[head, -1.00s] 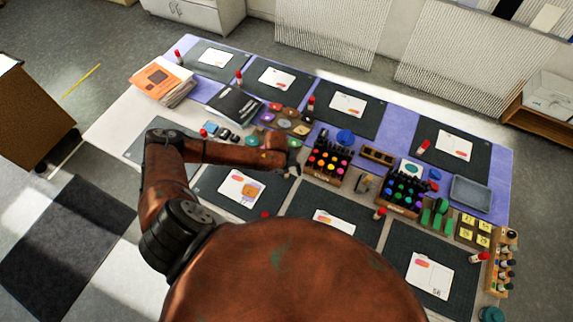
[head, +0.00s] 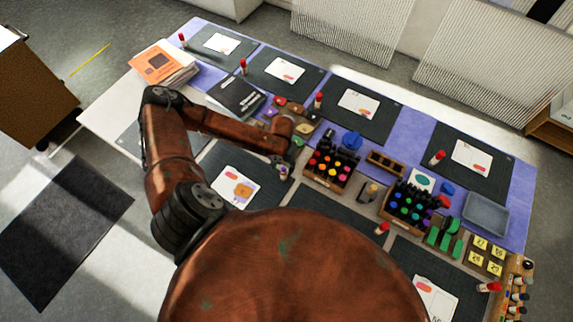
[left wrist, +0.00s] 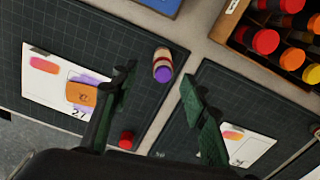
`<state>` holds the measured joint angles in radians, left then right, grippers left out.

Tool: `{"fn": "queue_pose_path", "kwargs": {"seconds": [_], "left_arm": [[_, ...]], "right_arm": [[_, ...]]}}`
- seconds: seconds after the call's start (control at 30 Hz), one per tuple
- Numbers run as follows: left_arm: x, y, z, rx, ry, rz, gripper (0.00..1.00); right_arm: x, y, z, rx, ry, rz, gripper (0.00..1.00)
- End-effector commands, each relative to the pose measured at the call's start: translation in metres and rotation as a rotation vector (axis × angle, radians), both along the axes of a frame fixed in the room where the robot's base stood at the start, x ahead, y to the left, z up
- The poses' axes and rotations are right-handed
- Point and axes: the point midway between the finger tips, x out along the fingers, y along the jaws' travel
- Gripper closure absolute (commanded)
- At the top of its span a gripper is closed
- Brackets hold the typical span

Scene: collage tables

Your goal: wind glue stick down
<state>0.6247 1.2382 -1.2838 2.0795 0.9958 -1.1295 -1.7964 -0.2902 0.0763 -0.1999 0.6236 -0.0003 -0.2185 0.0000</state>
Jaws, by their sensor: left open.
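A red cap (left wrist: 126,140) sits on the left mat, partly near the left finger. My right gripper is not in view.
A card with an orange piece and purple smear (left wrist: 60,85) lies on the left mat. A wooden crate of coloured bottles (head: 333,167) stands right of my left gripper; a second crate (head: 408,203) is farther right. Other red-capped glue sticks (head: 437,158) stand by the mats.

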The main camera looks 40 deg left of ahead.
Motion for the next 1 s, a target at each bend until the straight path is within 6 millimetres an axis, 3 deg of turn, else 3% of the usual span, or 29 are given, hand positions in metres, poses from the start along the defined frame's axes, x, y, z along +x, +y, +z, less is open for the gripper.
{"fn": "queue_pose_path", "kwargs": {"seconds": [0.23, 0.53, 1.0], "left_arm": [[0.002, -0.004, -0.027, 0.0, 0.002, -0.008, 0.59], [0.003, -0.004, -0.067, 0.0, 0.0, -0.008, 0.59], [0.001, -0.002, -0.077, 0.001, -0.001, -0.006, 0.62]], "right_arm": [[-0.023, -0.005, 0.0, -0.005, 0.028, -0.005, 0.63], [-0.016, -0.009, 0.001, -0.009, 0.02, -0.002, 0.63], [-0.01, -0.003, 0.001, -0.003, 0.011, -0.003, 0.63]]}}
